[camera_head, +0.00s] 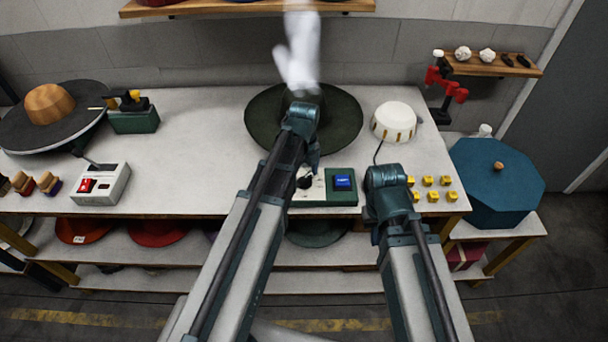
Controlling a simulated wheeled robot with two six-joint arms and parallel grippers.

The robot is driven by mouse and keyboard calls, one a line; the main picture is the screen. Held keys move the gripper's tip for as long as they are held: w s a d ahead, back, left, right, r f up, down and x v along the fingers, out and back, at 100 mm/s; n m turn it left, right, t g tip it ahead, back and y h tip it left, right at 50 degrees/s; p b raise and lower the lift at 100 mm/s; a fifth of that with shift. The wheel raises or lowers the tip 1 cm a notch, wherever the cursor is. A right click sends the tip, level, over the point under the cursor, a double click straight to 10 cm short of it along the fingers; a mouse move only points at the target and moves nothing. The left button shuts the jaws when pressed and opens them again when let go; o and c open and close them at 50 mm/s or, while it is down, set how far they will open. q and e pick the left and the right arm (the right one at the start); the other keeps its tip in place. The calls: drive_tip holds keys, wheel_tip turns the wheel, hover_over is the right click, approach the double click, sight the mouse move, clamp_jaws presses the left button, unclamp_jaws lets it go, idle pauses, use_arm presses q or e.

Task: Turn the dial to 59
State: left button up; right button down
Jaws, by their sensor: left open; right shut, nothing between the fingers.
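The control box (328,200) is dark green with a pale top plate and stands at the front edge of the table. A black dial (305,182) sits on the left of its plate, and a blue button (343,182) on its right. The dial is small and partly behind my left arm; its reading is not legible. My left gripper (313,168) points down just above the dial, open, mostly covered by my arm; I cannot tell whether it touches the dial. My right arm bends just right of the box, and its gripper is hidden behind the arm.
A wide dark green hat (262,118) lies under a blurred white steam plume (298,60) behind the box. A white round unit (397,121) and several yellow blocks (428,181) lie right. A white switch box (101,184) with a red switch stands left.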

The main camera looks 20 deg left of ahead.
sight(304, 178)
use_arm(q)
drive_tip(key=shift+r, duration=0.15)
wheel_tip(304, 178, up, 14)
drive_tip(key=p, duration=1.3)
drive_tip(key=shift+f+p, duration=0.25)
drive_tip(key=shift+p, duration=0.15)
drive_tip(key=s+d+f+n+b, duration=0.3)
drive_tip(key=s+d+n, duration=0.2)
drive_tip(key=n, duration=0.5)
drive_tip(key=s+d+f+n+y+b, duration=0.1)
drive_tip(key=s+d+f+n+b, duration=0.3)
drive_tip(key=s+n, duration=0.6)
drive_tip(key=shift+d, duration=1.1)
drive_tip(key=shift+s, duration=0.1)
